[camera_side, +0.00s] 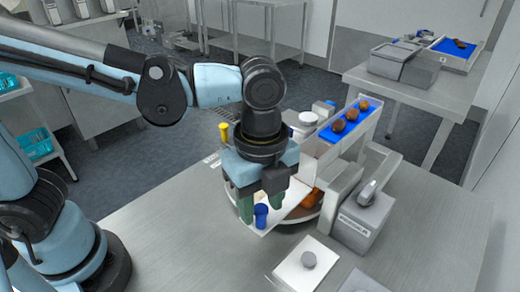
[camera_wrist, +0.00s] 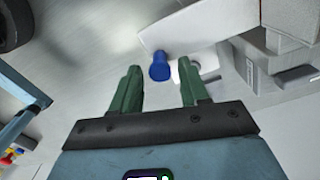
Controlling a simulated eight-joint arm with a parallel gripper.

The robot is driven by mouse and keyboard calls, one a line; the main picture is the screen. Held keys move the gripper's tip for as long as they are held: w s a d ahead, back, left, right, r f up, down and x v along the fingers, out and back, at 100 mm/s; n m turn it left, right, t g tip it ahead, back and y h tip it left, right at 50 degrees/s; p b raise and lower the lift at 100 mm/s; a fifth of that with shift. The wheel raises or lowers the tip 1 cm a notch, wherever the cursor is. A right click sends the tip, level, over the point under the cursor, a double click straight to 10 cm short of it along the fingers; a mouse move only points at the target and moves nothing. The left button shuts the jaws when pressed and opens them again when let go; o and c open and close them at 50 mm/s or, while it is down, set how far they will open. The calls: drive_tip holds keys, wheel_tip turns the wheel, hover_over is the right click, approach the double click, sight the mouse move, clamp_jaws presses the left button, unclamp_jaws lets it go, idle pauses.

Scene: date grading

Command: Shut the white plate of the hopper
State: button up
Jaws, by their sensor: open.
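My gripper (camera_side: 261,205) hangs over the work with its green fingers pointing down. In the wrist view its fingers (camera_wrist: 159,88) are apart with nothing gripped between them. A blue knob (camera_side: 262,216) stands near the fingertips; in the wrist view the knob (camera_wrist: 160,67) shows just beyond and between them. Contact cannot be told. The white plate also shows in the wrist view (camera_wrist: 190,33). My fingers hide part of it in the side view.
A blue chute (camera_side: 347,127) carries brown dates above the hopper. A grey box (camera_side: 361,222) stands at right, close to the plate. A white square with a grey knob (camera_side: 307,265) lies in front. The metal table (camera_side: 175,235) is clear at left.

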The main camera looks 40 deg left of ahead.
drive_tip(key=shift+f, duration=1.35)
drive_tip(key=shift+c, duration=0.4)
clamp_jaws()
